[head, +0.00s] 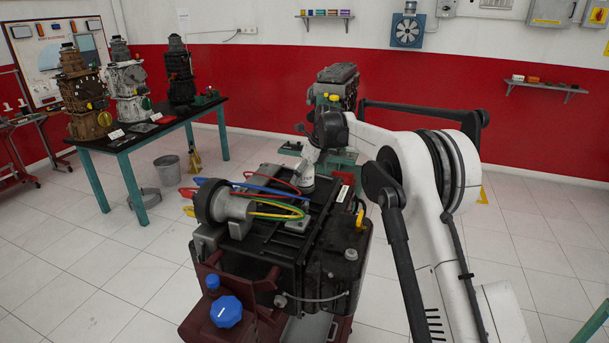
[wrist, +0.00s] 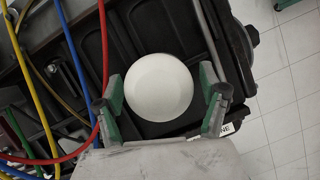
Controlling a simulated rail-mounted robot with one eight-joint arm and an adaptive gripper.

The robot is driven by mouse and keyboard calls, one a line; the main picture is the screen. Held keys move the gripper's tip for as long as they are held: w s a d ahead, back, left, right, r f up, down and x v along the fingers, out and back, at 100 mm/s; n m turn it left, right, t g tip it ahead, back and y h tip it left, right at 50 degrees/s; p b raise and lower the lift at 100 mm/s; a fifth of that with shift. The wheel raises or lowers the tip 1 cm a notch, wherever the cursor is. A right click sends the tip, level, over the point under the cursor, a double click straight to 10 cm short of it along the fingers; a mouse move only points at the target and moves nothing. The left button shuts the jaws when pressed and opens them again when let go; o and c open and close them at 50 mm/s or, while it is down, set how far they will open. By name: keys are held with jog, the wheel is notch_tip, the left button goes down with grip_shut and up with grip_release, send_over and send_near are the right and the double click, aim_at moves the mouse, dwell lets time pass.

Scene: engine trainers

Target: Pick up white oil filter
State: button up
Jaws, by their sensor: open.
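The white oil filter (wrist: 158,87) shows in the wrist view as a round, pale, smooth top on the black engine cover. My gripper (wrist: 163,97) is open, with one green-and-grey finger on the left side of the filter and one on the right. The fingers look very close to its sides; I cannot tell whether they touch it. In the head view my gripper (head: 308,168) points down over the top of the black engine (head: 290,235), and what is white there is partly hidden by my arm.
Blue, red and yellow hoses (wrist: 72,60) run left of the filter. A table (head: 150,135) with engine models stands at back left.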

jog(key=c, duration=1.4)
jog(key=shift+r, duration=0.1)
jog(key=shift+c, duration=0.2)
